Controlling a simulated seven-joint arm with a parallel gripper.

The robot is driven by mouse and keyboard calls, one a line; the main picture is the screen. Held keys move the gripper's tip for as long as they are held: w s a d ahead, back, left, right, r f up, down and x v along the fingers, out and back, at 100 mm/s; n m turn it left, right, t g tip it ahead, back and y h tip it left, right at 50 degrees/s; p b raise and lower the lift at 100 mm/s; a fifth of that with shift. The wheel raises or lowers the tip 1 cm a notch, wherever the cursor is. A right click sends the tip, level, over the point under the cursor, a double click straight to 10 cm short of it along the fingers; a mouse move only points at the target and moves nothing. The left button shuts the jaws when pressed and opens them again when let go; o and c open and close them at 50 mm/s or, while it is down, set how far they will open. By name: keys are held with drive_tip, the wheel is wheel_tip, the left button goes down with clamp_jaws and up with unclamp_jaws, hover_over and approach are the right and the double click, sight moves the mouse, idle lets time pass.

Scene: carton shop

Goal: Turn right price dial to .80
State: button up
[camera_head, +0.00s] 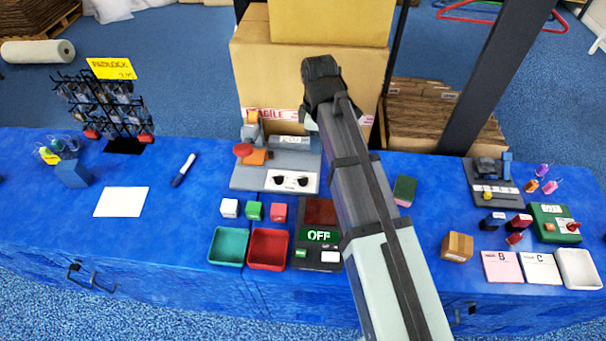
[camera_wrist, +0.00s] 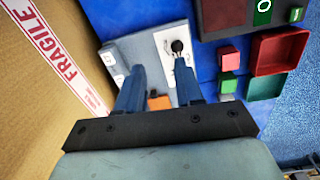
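A grey device board (camera_head: 240,184) stands at the back middle of the blue table. Its front white panel (camera_head: 291,189) carries two black dials side by side; the right price dial (camera_head: 303,181) also shows in the wrist view (camera_wrist: 177,46). The scale marks are too small to read. My gripper (camera_wrist: 158,68) has its two blue fingers apart with nothing between them. It is over the board, with one finger overlapping the white panel below the right dial in the picture. That finger hides the left dial there. Contact cannot be told. In the head view my arm hides the fingers.
A large carton marked FRAGILE (camera_head: 300,75) stands close behind the board. In front are small cubes (camera_head: 254,211), a green tray (camera_head: 229,247), a red tray (camera_head: 268,249) and a device reading OFF (camera_head: 318,257). A sponge (camera_head: 405,190) lies right of my arm.

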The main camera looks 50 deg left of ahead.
sight(303, 178)
drive_tip(key=s+a+n, duration=0.1)
drive_tip(key=s, duration=0.3)
wheel_tip(303, 178, down, 13)
drive_tip(key=shift+f, duration=0.2)
idle(0.4)
drive_tip(key=shift+c, duration=0.3)
clamp_jaws()
